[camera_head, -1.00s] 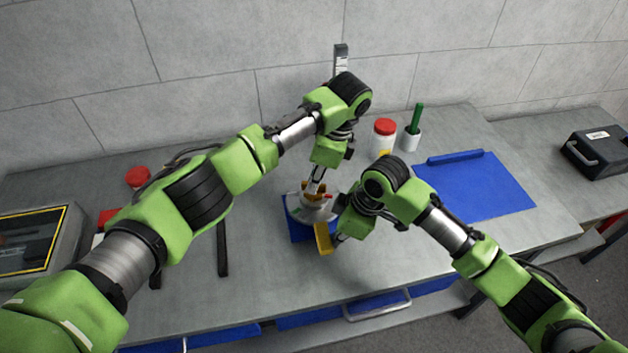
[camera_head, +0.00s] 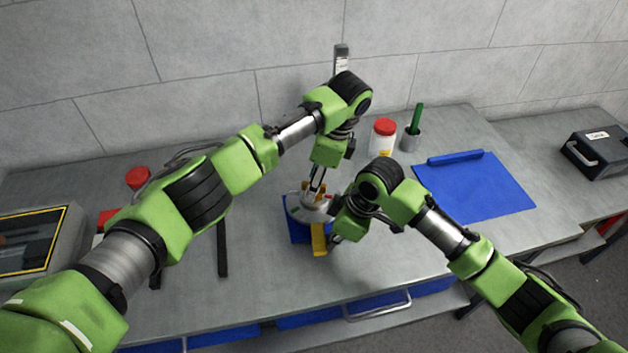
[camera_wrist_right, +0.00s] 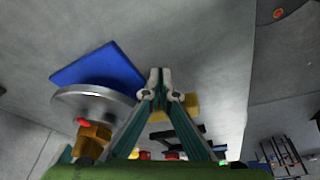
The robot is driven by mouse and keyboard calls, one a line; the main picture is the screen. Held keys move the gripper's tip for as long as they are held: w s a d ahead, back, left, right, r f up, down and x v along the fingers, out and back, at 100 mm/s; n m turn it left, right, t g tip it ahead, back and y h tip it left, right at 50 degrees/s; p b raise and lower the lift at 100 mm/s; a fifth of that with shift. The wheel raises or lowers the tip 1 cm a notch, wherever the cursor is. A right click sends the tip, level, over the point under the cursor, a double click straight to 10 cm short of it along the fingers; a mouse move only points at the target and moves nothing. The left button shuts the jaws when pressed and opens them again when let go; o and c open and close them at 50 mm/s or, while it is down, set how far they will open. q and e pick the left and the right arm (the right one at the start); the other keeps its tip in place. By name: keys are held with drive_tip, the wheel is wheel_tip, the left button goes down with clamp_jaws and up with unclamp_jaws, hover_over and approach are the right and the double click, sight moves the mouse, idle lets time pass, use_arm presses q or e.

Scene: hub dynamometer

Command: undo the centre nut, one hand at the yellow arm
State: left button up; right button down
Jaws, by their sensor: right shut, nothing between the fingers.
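The round metal hub (camera_head: 297,210) stands on a blue base (camera_head: 298,233) on the bench. It also shows in the right wrist view (camera_wrist_right: 72,100). The yellow arm (camera_head: 319,240) sticks out from it towards the bench's front. The brass centre nut (camera_wrist_right: 95,135) is on the hub's face in the right wrist view; in the head view it is mostly covered. My left gripper (camera_head: 316,190) points down over the hub's middle, its grip unclear. My right gripper (camera_head: 332,240) is shut and empty, right beside the yellow arm, which shows partly behind its fingers; I cannot tell if they touch.
Behind my right arm stand a red-lidded jar (camera_head: 383,138) and a cup with a green handle (camera_head: 412,138). A blue mat (camera_head: 475,190) lies to the right. A screen unit (camera_head: 35,240) and another red lid (camera_head: 138,177) are at left.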

use_arm(q)
drive_tip(key=shift+r, duration=3.65)
drive_tip(key=c, duration=0.5)
drive_tip(key=shift+a+f, duration=0.25)
drive_tip(key=a+f+g+h, duration=0.1)
drive_tip(key=h, duration=0.1)
drive_tip(key=a+f+g+h, duration=0.1)
drive_tip(key=a+h, duration=0.1)
drive_tip(key=a+f+g+h, duration=0.1)
drive_tip(key=f+g+h, duration=0.1)
drive_tip(key=shift+s+a+h, duration=0.15)
drive_tip(key=shift+a+h, duration=0.15)
drive_tip(key=shift+a, duration=0.05)
drive_tip(key=w+a+t+h, duration=0.15)
drive_tip(key=a+h, duration=0.35)
drive_tip(key=h, duration=0.5)
drive_tip(key=shift+y, duration=0.3)
drive_tip(key=x, duration=1.1)
drive_tip(key=shift+w+d+r, duration=0.1)
drive_tip(key=shift+w+r, duration=0.05)
drive_tip(key=shift+w, duration=0.1)
